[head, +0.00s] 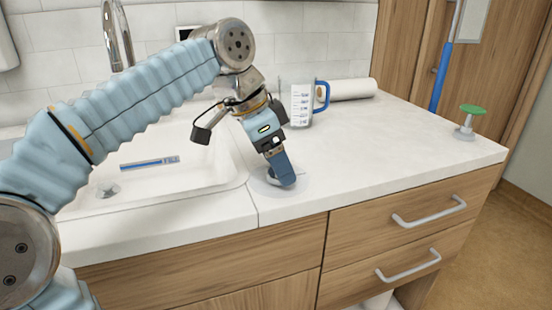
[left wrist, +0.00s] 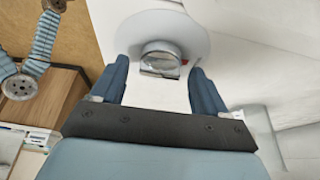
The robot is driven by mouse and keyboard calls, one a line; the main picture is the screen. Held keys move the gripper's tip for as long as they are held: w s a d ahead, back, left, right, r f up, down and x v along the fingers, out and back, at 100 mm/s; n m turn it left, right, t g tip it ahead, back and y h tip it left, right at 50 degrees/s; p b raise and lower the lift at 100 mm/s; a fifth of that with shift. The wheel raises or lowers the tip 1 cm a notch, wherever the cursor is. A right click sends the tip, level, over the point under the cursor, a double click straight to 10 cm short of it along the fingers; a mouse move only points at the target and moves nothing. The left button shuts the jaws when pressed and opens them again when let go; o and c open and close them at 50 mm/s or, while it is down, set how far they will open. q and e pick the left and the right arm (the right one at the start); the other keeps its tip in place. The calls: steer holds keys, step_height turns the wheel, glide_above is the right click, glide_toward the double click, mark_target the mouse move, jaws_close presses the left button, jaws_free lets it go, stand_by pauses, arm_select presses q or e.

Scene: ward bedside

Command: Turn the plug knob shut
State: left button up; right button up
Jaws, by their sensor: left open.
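The plug knob (left wrist: 160,62) is a short grey knob on a wide round pale base (left wrist: 185,30). In the left wrist view it stands between the two blue fingertips of my left gripper (left wrist: 159,70), with gaps at both sides. The jaws are open and hold nothing. In the head view my left gripper (head: 281,178) points down at the counter just right of the sink and hides most of the knob. The pale base disc (head: 298,186) shows around the fingers. My right gripper is in neither view.
The white sink (head: 215,165) lies left of the gripper, with a tall tap (head: 117,35) behind. A measuring jug (head: 302,104) with a blue handle and a white roll (head: 350,89) stand behind. A green-topped fixture (head: 473,112) is far right. The counter (head: 400,135) between is clear.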

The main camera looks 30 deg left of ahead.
arm_select(q)
steer(key=c, duration=1)
steer(key=shift+c, duration=0.2)
steer(key=shift+m, duration=0.3)
steer(key=m+g, duration=0.1)
steer(key=m, duration=0.2)
steer(key=shift+w+m+h, duration=0.15)
steer(key=shift+m+h, duration=0.15)
steer(key=shift+h, duration=0.1)
steer(key=m, duration=0.2)
steer(key=m+g, duration=0.1)
steer(key=shift+w+a+m+g+h, duration=0.1)
steer(key=shift+m+g+h, duration=0.2)
steer(key=shift+m+h, duration=0.1)
steer(key=m+g, duration=0.1)
steer(key=m, duration=0.2)
steer(key=m+g, duration=0.1)
steer(key=m, duration=0.2)
steer(key=shift+w+m+g, duration=0.15)
steer(key=shift+m+g, duration=0.25)
steer(key=shift+y, duration=0.3)
